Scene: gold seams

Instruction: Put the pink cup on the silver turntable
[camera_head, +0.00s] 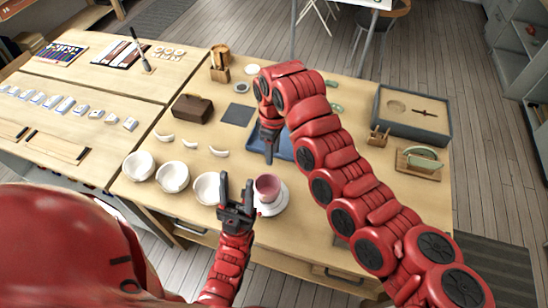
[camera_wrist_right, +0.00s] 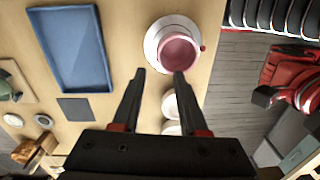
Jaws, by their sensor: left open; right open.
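The pink cup (camera_head: 267,185) stands upright on a pale round disc (camera_head: 274,208) near the table's front edge. The disc looks like the turntable, though I cannot tell it from a saucer. The cup (camera_wrist_right: 178,52) and disc (camera_wrist_right: 152,40) also show in the right wrist view. My left gripper (camera_head: 236,181) is open and empty, just left of the cup and apart from it. My right gripper (camera_head: 270,158) is open, pointing down near the blue tray; its spread fingers (camera_wrist_right: 159,74) hold nothing in its wrist view.
Three white bowls (camera_head: 172,177) stand left of my left gripper. The blue tray (camera_head: 285,146) is partly hidden by my right arm. A brown box (camera_head: 192,108), a grey sand tray (camera_head: 412,112) and a green-topped item (camera_head: 424,157) stand further away. Side tables adjoin at left.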

